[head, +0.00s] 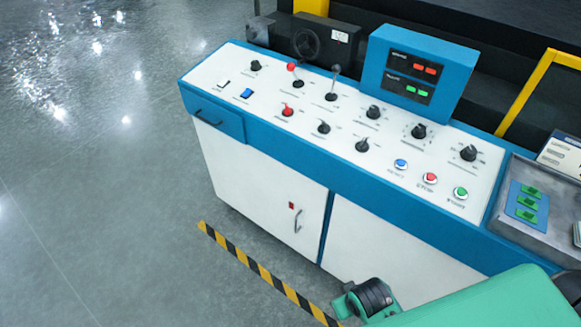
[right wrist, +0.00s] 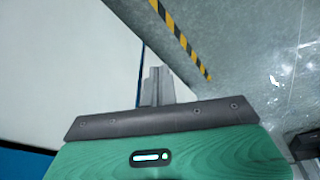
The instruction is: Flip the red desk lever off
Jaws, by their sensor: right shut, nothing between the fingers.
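In the right wrist view my right gripper (right wrist: 157,72) is shut and empty, pointing down past the desk's white cabinet front toward the floor. My green right arm shows at the bottom right of the head view, well away from the lever. My left gripper is not in view.
The desk top also carries black knobs (head: 419,131), push buttons (head: 430,178) and a blue display box (head: 415,75). A grey tray (head: 505,222) with green pieces is at right. Striped tape (head: 262,272) marks the floor; open floor lies left.

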